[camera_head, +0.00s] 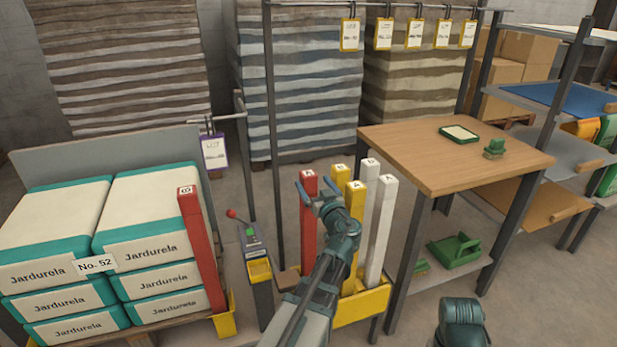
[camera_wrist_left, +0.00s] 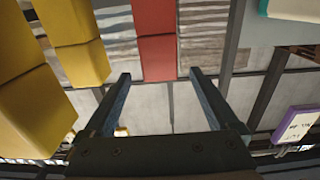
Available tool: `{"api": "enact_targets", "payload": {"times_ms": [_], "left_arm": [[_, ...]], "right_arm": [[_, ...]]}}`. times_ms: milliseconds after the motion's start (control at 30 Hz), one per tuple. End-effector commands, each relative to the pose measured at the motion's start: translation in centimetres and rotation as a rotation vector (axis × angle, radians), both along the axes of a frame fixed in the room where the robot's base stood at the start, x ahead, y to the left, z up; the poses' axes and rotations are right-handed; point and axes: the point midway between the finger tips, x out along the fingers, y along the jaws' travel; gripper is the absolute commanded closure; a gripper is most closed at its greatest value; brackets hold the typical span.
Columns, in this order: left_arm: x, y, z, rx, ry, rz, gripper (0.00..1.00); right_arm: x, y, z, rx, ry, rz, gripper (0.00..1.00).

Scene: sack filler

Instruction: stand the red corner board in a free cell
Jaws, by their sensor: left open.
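One red corner board (camera_head: 308,225) stands upright at the left of a yellow holder (camera_head: 362,306), its lower part partly behind my arm. My left gripper (camera_head: 315,190) is open near this board's top. In the left wrist view the board (camera_wrist_left: 156,40) lines up between the open fingertips (camera_wrist_left: 160,76), with gaps on both sides; I cannot tell whether its end is inside the jaws. Another red board (camera_head: 205,255) stands upright at the sack pallet's right corner. Yellow boards (camera_head: 352,230) and white boards (camera_head: 380,232) share the holder. The holder's cells are mostly hidden. My right gripper is out of view.
White and teal sacks (camera_head: 145,247) are stacked on a pallet at left. A grey post with a small panel (camera_head: 252,247) stands between pallet and holder. A wooden-topped table (camera_head: 450,160) is at right. A rail with hanging tags (camera_head: 413,33) runs behind the holder.

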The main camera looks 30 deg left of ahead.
Motion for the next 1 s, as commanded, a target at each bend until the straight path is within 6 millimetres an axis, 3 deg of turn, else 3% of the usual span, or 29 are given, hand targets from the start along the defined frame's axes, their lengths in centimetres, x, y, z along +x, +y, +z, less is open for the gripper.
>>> {"api": "enact_targets", "payload": {"times_ms": [100,400,1000], "left_arm": [[-2.0,-2.1,0.0,0.0,0.0,-0.003,0.07],[-4.3,-5.0,0.0,0.0,0.0,0.0,0.07],[-4.6,-5.4,0.0,0.0,0.0,0.001,0.07]], "right_arm": [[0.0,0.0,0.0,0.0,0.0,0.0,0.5],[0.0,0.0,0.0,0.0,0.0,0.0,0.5],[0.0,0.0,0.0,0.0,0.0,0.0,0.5]]}}
